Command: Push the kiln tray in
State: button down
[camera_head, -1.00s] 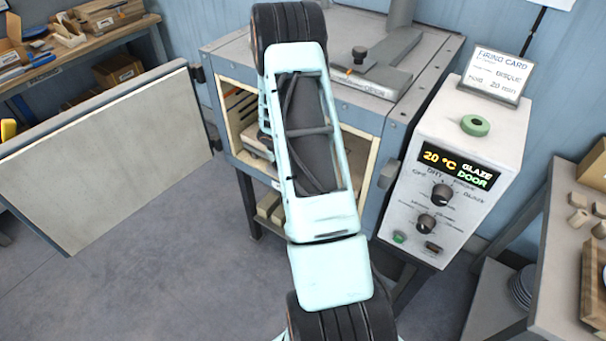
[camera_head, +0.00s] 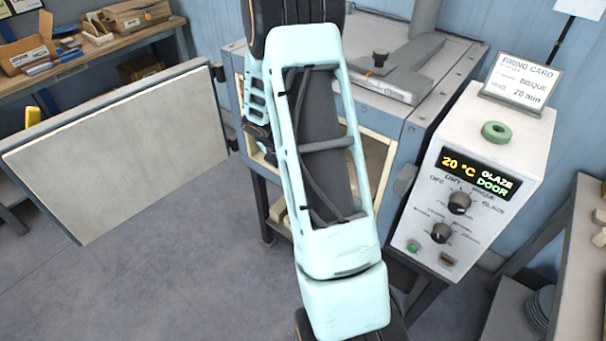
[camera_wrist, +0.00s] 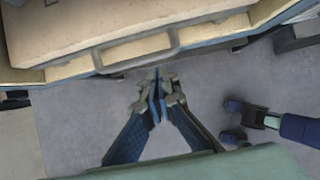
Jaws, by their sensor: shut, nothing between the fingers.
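The kiln (camera_head: 398,128) stands behind my arm with its door (camera_head: 120,150) swung wide open to the left. My arm hides most of the kiln's opening and the tray in the head view. In the wrist view the kiln tray (camera_wrist: 70,28) is a pale slab at the top left, with a grey bar handle (camera_wrist: 137,52) along its front edge. My gripper (camera_wrist: 158,82) is shut and empty, with its tips just below the handle in that picture. I cannot tell whether they touch it.
The control box (camera_head: 480,180) stands right of the kiln; its display reads 20 °C, GLAZE, DOOR. A firing card (camera_head: 520,82) and green ring (camera_head: 496,132) are on top. A workbench (camera_head: 90,55) is at the back left, another table (camera_head: 560,255) at the right. Floor (camera_head: 170,270) is clear.

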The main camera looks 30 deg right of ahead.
jog(key=w+a+f+t+h+b, duration=0.25)
jog(key=a+h+b, duration=0.2)
jog(key=b, duration=0.45)
jog(key=shift+g+y, duration=0.45)
jog(key=x, duration=0.3)
jog(key=w+d+r+x, duration=0.1)
jog(key=x, duration=0.3)
jog(key=r+x, duration=0.1)
jog(key=x, duration=0.3)
jog(key=shift+w+d+f, duration=0.25)
jog(key=shift+w+d, duration=0.05)
jog(key=shift+d, duration=0.15)
jog(key=shift+w+d, duration=0.2)
jog(key=shift+d, duration=0.25)
